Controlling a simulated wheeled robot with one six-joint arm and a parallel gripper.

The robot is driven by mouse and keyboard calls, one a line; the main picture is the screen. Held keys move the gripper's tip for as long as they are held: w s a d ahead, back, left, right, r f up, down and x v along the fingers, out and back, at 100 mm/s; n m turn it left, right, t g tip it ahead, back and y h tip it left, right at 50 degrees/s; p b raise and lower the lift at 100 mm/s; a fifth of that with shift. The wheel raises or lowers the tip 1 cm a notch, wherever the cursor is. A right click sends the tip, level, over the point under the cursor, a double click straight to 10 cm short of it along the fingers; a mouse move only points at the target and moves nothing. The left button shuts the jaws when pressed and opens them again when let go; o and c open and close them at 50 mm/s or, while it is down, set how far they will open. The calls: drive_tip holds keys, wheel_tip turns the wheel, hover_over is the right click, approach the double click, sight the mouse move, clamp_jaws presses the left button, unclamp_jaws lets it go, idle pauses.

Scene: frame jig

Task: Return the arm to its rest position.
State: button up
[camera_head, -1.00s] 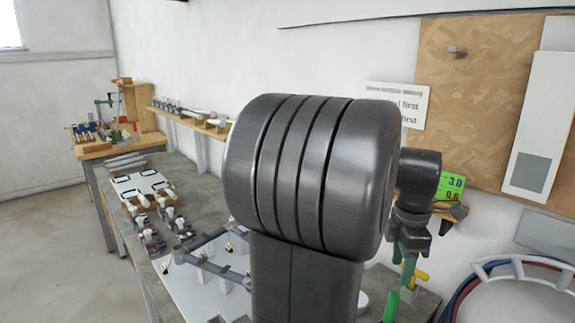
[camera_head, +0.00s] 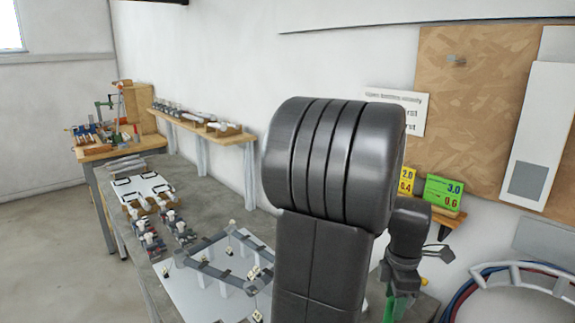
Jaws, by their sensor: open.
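My dark arm fills the centre and right of the view, with a thick ribbed joint in front. My gripper (camera_head: 403,283) shows small at the far end of the arm, to the right of the upper link, pointing down. It is open, and its fingertips are small and hard to make out. A green thing (camera_head: 390,308) shows just below it; I cannot tell whether the two touch.
A grey frame (camera_head: 222,262) stands on a white plate on the long workbench (camera_head: 208,203), partly behind my arm. Clamps (camera_head: 150,240) and a white panel (camera_head: 143,187) lie farther left. A wall shelf (camera_head: 205,128), number cards (camera_head: 443,192) and a hose coil (camera_head: 500,290) are near the wall.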

wheel_tip(320, 180, up, 4)
drive_tip(key=shift+f+p, duration=0.1)
drive_tip(key=shift+p, duration=0.8)
drive_tip(key=shift+s+a, duration=0.25)
drive_tip(key=shift+a, duration=0.05)
